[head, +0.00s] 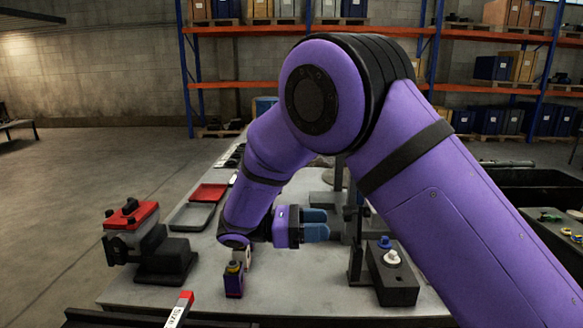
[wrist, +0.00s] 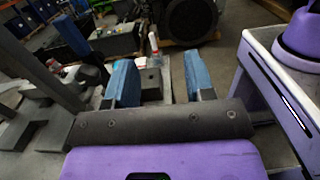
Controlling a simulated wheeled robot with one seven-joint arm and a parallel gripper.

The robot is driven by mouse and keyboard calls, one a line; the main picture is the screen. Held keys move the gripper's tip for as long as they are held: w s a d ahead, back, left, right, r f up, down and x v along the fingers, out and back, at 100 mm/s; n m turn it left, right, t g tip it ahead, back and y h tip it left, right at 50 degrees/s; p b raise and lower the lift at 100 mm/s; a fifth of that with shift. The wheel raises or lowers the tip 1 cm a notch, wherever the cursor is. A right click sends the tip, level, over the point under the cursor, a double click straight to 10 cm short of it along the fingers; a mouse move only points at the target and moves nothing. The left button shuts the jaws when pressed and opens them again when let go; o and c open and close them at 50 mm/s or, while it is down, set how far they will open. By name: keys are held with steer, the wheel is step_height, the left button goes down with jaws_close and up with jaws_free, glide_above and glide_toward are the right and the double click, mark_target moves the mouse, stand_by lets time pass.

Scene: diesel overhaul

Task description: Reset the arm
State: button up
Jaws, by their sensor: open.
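My purple arm is folded over the workbench (head: 140,286) in the head view. My gripper (head: 318,224) points to the right above the bench, with its two blue fingers apart. In the wrist view my gripper (wrist: 160,72) also shows both blue fingers spread, with nothing held between them. A grey block and a small red and white item (wrist: 152,46) show beyond the gap between the fingers. They look farther off than the fingertips.
A dark fixture block (head: 392,277) with blue and white knobs stands right of the gripper, beside dark uprights. A red-topped vise-like device (head: 132,218) is at the left. Red (head: 208,193) and grey (head: 191,217) trays lie behind. Shelving (head: 300,85) stands at the back.

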steer(key=s+d+r+m+g+y, duration=0.1)
steer(key=s+d+r+m+y, duration=0.3)
steer(key=d, duration=0.5)
steer(key=s+d+r+m+g+y, duration=0.1)
steer(key=s+d+r+m+y, duration=0.25)
steer(key=d+r+y, duration=0.4)
steer(key=s+d+r+m+t+y, duration=0.1)
steer(key=s+d+m+t+y, duration=0.2)
steer(key=s, duration=0.6)
steer(key=s+d+r+m+t+y, duration=0.1)
steer(key=s+d+m+t+y, duration=0.3)
steer(key=s+m, duration=0.3)
steer(key=shift+s+d+r+t, duration=0.2)
steer(key=shift+s+d+t, duration=0.3)
steer(key=shift+s+d, duration=0.3)
steer(key=shift+a, duration=0.1)
